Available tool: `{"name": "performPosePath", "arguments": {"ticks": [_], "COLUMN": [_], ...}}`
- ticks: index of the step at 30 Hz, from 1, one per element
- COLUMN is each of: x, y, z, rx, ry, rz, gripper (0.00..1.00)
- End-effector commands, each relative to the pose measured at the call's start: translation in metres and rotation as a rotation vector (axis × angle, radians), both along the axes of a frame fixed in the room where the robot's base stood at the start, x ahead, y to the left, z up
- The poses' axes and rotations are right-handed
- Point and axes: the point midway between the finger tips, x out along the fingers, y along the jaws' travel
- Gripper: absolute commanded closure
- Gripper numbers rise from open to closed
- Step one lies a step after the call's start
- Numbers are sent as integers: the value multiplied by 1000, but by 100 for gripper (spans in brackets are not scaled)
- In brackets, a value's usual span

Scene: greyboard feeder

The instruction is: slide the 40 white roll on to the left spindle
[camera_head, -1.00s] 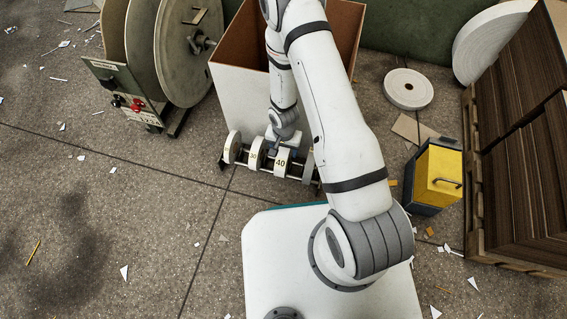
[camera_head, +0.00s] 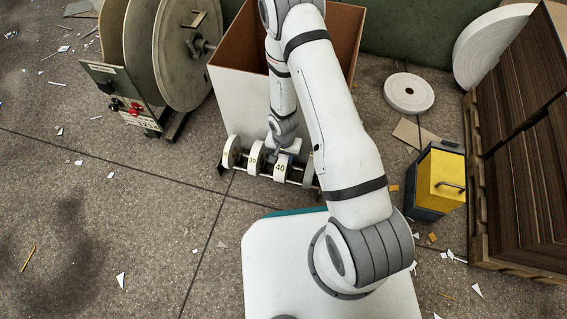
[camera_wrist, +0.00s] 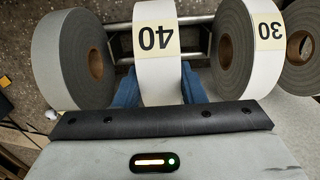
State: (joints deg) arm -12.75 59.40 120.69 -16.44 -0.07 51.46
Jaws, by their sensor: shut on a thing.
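The 40 white roll (camera_head: 280,168) sits in a row of rolls on a low rack, with its printed label facing up. In the wrist view the 40 roll (camera_wrist: 157,65) stands between the blue fingers of my gripper (camera_wrist: 158,90), which is shut on it from both sides. In the head view my gripper (camera_head: 284,151) is over the rack, partly hidden by my arm. A shaft (camera_head: 203,47) sticks out from a large grey disc (camera_head: 185,55) of the machine at upper left. I cannot tell whether this is the left spindle.
The 30 roll (camera_head: 256,158) and a grey-sided roll (camera_wrist: 72,58) flank the 40 roll closely. An open bin (camera_head: 232,95) stands right behind the rack. A yellow box (camera_head: 440,175), a loose white roll (camera_head: 409,93) and stacked boards (camera_head: 525,150) are right.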

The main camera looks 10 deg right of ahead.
Motion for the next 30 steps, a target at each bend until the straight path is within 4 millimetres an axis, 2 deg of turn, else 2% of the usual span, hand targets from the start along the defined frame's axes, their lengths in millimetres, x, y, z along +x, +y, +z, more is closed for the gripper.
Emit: {"name": "performPosePath", "arguments": {"ticks": [3, 8, 30], "x": [0, 0, 0], "y": [0, 0, 0], "z": [0, 4, 63], "rx": [0, 1, 0], "ry": [0, -1, -1], "rz": [0, 0, 0], "gripper": [88, 88, 88]}}
